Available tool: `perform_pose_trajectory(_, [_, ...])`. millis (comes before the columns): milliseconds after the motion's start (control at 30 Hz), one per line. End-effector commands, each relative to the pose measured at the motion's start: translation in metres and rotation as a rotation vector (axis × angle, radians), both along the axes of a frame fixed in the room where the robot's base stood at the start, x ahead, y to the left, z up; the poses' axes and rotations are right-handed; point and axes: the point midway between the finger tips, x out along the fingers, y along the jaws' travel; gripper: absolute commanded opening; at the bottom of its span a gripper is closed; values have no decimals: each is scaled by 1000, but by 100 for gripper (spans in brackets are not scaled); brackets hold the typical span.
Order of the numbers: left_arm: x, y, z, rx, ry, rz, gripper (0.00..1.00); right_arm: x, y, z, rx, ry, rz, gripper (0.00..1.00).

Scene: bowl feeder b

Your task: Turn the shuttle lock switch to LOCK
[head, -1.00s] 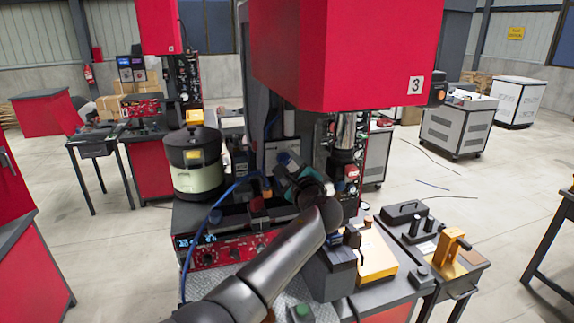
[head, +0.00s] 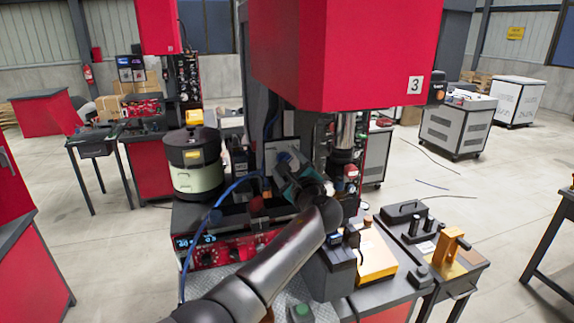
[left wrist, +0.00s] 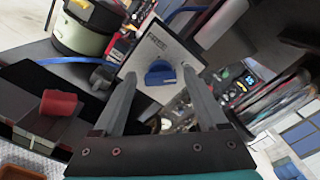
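The shuttle lock switch shows as a blue knob (left wrist: 160,72) on a white plate (left wrist: 158,50) in the left wrist view. In the head view the white plate (head: 283,148) stands upright on the machine under the red housing, partly behind my gripper. My left gripper (left wrist: 159,78) is open, with one finger to each side of the knob in the wrist view. No contact with the knob can be made out. In the head view my left gripper (head: 286,170) points at the plate. The plate's lettering is too small to read. My right gripper is not in view.
A red housing (head: 345,50) hangs above the work area. A bowl feeder (head: 194,165) stands to the left, with a blue hose (head: 215,205) beside it. A red control panel (head: 228,250) lies below. A yellow fixture (head: 375,258) sits on the right. A red knob (left wrist: 58,102) shows left in the wrist view.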

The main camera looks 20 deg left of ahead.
Motion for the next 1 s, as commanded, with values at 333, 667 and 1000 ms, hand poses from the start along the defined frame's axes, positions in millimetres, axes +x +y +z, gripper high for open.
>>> perform_pose_trajectory(333, [-1, -1, 0, -2, -2, -1, 82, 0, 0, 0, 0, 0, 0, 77])
perform_pose_trajectory(667, [-26, -19, -1, -3, -2, -3, 82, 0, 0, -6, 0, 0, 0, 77])
perform_pose_trajectory(1000, [-74, -51, -2, -5, -2, -4, 82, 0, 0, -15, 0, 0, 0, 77])
